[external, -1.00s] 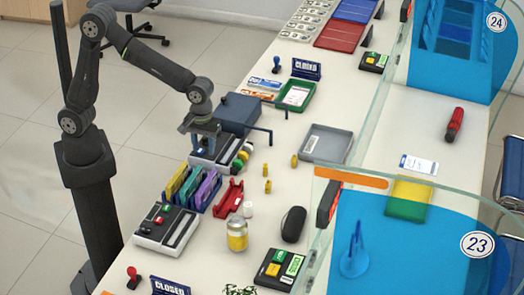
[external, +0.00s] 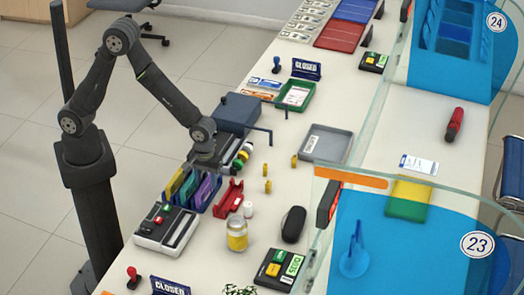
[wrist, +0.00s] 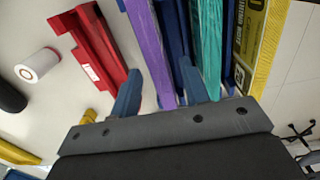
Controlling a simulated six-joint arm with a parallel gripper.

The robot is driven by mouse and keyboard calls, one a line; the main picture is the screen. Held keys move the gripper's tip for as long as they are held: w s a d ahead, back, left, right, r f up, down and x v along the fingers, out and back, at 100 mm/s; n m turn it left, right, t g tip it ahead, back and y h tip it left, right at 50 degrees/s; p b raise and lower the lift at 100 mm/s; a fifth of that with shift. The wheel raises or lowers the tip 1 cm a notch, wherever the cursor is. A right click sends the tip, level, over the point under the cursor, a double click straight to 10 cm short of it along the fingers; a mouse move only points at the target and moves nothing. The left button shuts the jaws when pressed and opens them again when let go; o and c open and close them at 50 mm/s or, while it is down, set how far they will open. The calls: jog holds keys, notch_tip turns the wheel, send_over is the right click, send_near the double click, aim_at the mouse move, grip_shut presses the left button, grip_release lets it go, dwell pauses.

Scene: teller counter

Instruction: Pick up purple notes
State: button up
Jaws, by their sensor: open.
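The purple notes (external: 206,188) stand on edge at the right end of a blue rack (external: 193,206). Teal notes and yellow notes (wrist: 258,40) stand in the same rack to their left. In the wrist view, the purple notes (wrist: 151,45) lie in line between the two blue fingertips of my gripper (wrist: 160,78). The fingers are apart, with nothing held. In the external view, my gripper (external: 216,167) is low at the far end of the rack, its fingers hard to make out. I cannot tell whether they touch the notes.
A red holder (external: 229,197) stands close to the right of the purple notes, with a white roll (external: 248,210) beside it. A grey-black device (external: 165,228) sits in front of the rack. A jar (external: 237,234) and black case (external: 293,224) stand farther right.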

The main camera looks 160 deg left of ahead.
jog(key=shift+f, duration=1.45)
jog(key=shift+c, duration=0.4)
grip_shut()
jog(key=shift+w+r, duration=0.1)
jog(key=shift+r, duration=0.1)
